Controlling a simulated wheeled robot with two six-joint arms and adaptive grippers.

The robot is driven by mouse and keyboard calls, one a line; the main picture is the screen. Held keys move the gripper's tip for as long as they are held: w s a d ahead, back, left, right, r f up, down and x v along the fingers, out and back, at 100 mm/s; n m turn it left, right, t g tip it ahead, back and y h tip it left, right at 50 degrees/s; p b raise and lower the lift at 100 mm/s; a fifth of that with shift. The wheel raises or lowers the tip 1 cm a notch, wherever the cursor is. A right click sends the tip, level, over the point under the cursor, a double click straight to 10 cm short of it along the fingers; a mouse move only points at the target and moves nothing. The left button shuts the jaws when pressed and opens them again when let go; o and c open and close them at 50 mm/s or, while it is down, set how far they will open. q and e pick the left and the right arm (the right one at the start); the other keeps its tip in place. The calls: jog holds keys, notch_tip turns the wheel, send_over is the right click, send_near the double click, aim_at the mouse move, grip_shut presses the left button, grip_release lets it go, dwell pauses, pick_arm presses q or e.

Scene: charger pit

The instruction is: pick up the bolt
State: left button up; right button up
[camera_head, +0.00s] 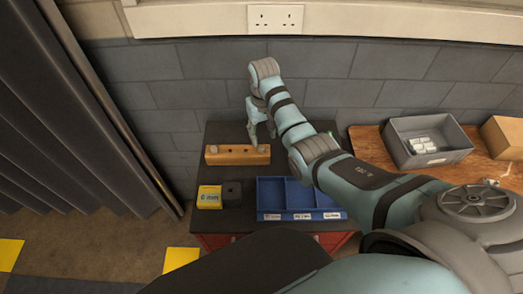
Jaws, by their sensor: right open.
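My right gripper (262,138) points down at the right end of a wooden block (232,155) on the dark bench top. Its fingers are apart, one at the left and one at the right, just behind or over the block's right end. A small pale knob shows on the block between the fingers, and another near its left end. They are too small to tell for sure whether either is a bolt. My left gripper is not in view.
A blue divided tray (270,192) with labels is at the bench front, partly under my right arm. A yellow "6 mm" box (209,197) and a dark block (232,193) stand left of it. A grey bin (400,145) and a cardboard box (505,137) sit on a wooden surface at right.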

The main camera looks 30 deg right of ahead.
aim_at(262, 148)
jog(key=f, duration=0.4)
jog(key=f+b, duration=0.1)
jog(key=f, duration=0.1)
jog(key=shift+w+a+f, duration=0.15)
jog(key=shift+w+f, duration=0.05)
jog(key=shift+w, duration=0.15)
jog(key=shift+f, duration=0.1)
jog(key=shift+s+r, duration=0.2)
jog(key=shift+s, duration=0.05)
jog(key=shift+c, duration=0.6)
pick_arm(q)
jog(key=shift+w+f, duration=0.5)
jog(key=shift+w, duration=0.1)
pick_arm(e)
jog(key=shift+w, duration=0.1)
grip_shut()
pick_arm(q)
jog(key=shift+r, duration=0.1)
pick_arm(e)
jog(key=shift+r, duration=0.1)
